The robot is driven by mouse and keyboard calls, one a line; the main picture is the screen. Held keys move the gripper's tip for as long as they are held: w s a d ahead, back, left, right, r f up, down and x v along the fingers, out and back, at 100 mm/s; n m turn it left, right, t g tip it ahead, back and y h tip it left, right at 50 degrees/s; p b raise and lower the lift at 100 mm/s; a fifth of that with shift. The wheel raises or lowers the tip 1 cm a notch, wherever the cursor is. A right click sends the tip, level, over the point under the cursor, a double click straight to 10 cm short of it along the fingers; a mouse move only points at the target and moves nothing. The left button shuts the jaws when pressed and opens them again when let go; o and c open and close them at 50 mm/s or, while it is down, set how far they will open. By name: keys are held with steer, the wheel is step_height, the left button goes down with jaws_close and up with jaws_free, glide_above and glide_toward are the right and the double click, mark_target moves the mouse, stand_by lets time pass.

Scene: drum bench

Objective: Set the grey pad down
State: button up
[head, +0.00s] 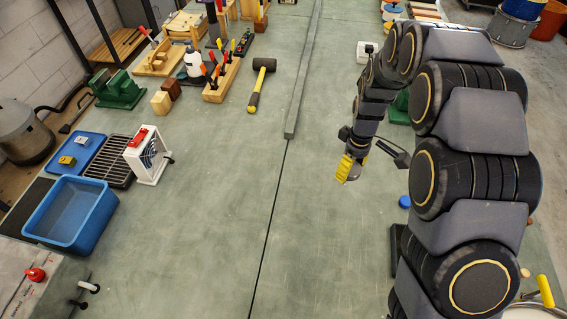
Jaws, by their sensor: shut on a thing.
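My gripper (358,160) hangs over the right half of the bench, right of the dark seam. It is shut on a small grey piece, the grey pad (353,174), at its lower end. A yellow ridged piece (345,167) shows against the pad's left side; I cannot tell whether it is part of the pad. Black linkage of my gripper spreads to both sides and partly hides the hold. From this one view I cannot tell whether the pad touches the bench.
A blue disc (405,201) lies right of my gripper. A long grey bar (304,70) and a mallet (256,84) lie farther back. A blue tub (70,214) and a white-framed box (148,156) stand at left. The bench's middle front is clear.

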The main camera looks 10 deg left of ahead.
steer(key=s+a+n, duration=0.3)
steer(key=a, duration=0.7)
steer(key=s+a+n, duration=0.2)
steer(key=a, duration=0.9)
glide_above(243, 168)
step_height(243, 168, down, 9)
steer(key=shift+f, duration=0.2)
steer(key=shift+f, duration=1.8)
steer(key=shift+w+f, duration=0.1)
steer(key=o, duration=1)
steer(key=shift+o, duration=0.3)
step_height(243, 168, up, 12)
